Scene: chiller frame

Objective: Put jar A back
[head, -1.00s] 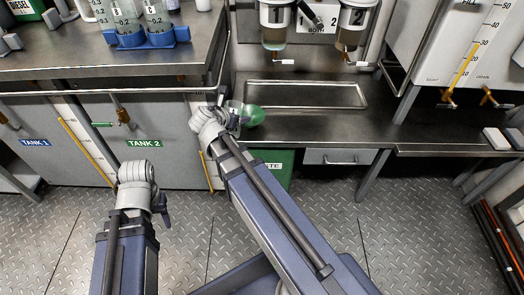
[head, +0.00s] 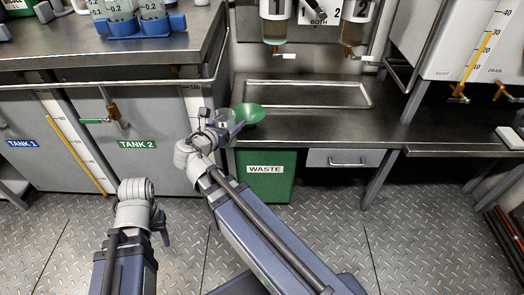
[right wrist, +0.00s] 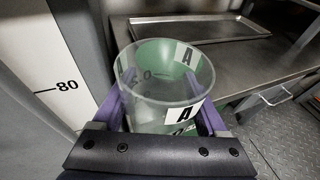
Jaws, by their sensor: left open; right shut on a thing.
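Jar A (right wrist: 165,95) is a clear, empty-looking cylinder with black-on-white "A" labels. My right gripper (right wrist: 158,112) is shut on it, with a purple finger on each side, and I look into its open mouth. In the head view the right gripper (head: 222,130) is at the front left corner of the steel counter, beside a green funnel (head: 250,113); the jar is small there and partly hidden. A blue rack (head: 128,30) with clear jars stands on the left bench. My left gripper (head: 161,225) is open, low over the floor, its fingers mostly hidden.
A green WASTE bin (head: 266,180) stands below the counter (head: 400,132). A shallow steel tray (head: 365,98) lies at the back of the counter. A metal rail (head: 120,86) runs along the left bench's front edge. Dispensers 1 (head: 276,32) and 2 (head: 356,32) hang above.

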